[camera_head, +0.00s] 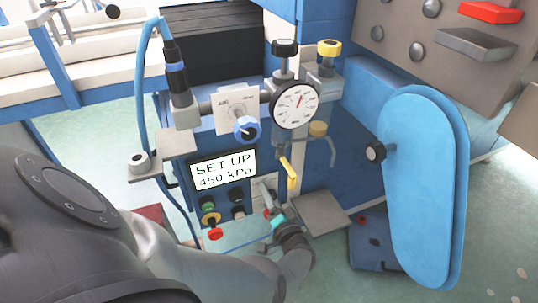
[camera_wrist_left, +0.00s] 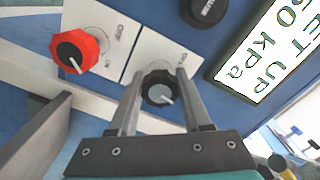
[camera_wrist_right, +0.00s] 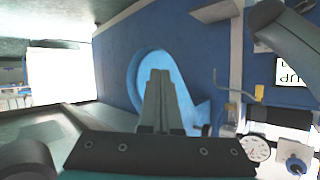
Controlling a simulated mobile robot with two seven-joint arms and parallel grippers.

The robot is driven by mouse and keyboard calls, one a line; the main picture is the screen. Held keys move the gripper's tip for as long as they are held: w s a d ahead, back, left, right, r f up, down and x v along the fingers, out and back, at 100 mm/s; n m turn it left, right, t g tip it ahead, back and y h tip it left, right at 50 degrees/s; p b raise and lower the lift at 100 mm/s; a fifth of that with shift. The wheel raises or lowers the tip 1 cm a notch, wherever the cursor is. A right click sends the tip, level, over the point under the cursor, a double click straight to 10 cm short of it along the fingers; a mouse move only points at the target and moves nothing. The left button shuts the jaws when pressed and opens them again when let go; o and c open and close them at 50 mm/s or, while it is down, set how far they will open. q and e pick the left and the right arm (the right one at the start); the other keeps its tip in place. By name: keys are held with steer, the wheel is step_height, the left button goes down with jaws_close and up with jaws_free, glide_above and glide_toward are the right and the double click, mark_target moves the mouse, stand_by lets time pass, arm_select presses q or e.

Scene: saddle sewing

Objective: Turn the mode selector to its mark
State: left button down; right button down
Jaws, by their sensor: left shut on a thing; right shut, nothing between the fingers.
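The selector is a black knob (camera_wrist_left: 159,88) with a white pointer line, on a white plate in the left wrist view. Its pointer slants toward the lower right of that view. My left gripper (camera_wrist_left: 160,76) is shut on this knob, one finger on each side. Marks on the plate behind it are too small to read. In the head view the left gripper (camera_head: 275,214) is at the lower panel, and hides most of the knob. My right gripper (camera_wrist_right: 160,78) is shut and empty in the right wrist view, away from the panel.
A red knob (camera_wrist_left: 78,50) sits on a neighbouring white plate. The display (camera_head: 223,170) reads SET UP 450 kPa. Coloured buttons (camera_head: 208,206) are below it. A yellow lever (camera_head: 290,174) and a grey shelf (camera_head: 319,213) are close to the left gripper.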

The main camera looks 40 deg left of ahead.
arm_select(q)
steer(key=m, duration=0.2)
steer(key=shift+m, duration=0.4)
steer(key=m, duration=0.4)
steer(key=shift+m, duration=1.3)
steer(key=shift+a+r, duration=0.1)
steer(key=shift+c, duration=1.7)
jaws_free()
